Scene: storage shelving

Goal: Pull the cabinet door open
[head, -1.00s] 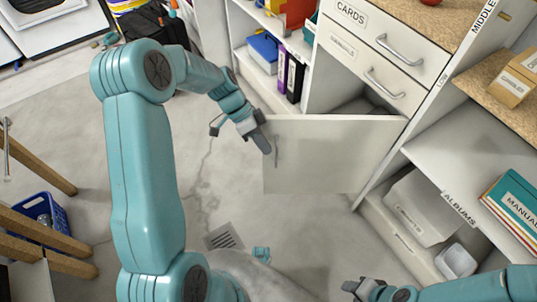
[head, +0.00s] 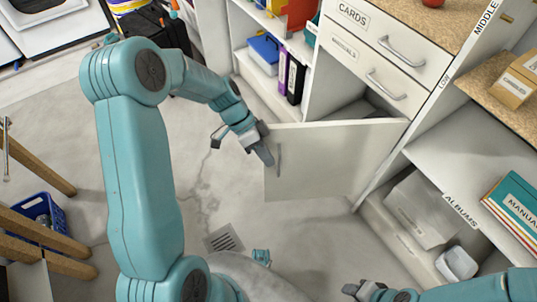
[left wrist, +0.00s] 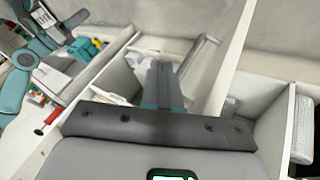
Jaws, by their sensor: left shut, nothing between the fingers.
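The white cabinet door (head: 335,160) stands swung well out from the cabinet below two drawers, hinged on its right side. Part of the cabinet's interior (head: 352,112) shows above the door's top edge. The door's vertical bar handle (head: 279,160) is near its free left edge. My left gripper (head: 265,153) is shut and empty, with its fingers at that free edge beside the handle; contact is unclear. In the left wrist view, my gripper (left wrist: 163,88) points up the picture, beside a pale bar handle (left wrist: 198,62). My right gripper (head: 354,288) is low in the head view, its jaws unclear.
Drawers (head: 390,50) sit above the door. A floor drain (head: 224,239) and a blue crate (head: 42,215) are at lower left. Floor left of the door is clear.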

